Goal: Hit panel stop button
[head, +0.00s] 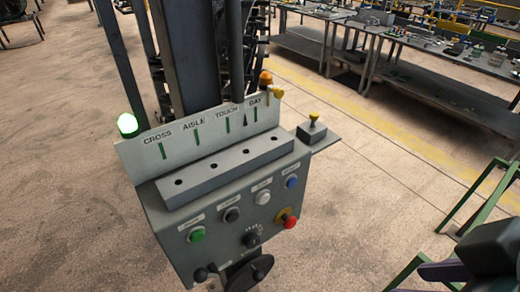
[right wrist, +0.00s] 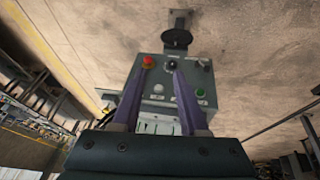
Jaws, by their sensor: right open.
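The grey control panel (head: 225,240) stands in the middle of the head view. A red mushroom button on a yellow base (head: 287,217) is at its right; the red button also shows in the right wrist view (right wrist: 148,62). Green (head: 197,235), black (head: 232,214), white (head: 263,197) and blue (head: 292,182) buttons form a row with labels too small to read. My right gripper (head: 430,272) is at the lower right, apart from the panel. In the right wrist view its purple fingers (right wrist: 164,68) are spread and empty, pointing toward the panel. My left gripper is out of view.
A black handwheel (head: 249,273) and a dark knob (head: 251,240) are low on the panel. A small box with a yellow-topped button (head: 314,117) sits on a side shelf. A green lamp (head: 127,124) glows at the left. Green rails (head: 480,200) stand right; workbenches (head: 400,60) stand behind.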

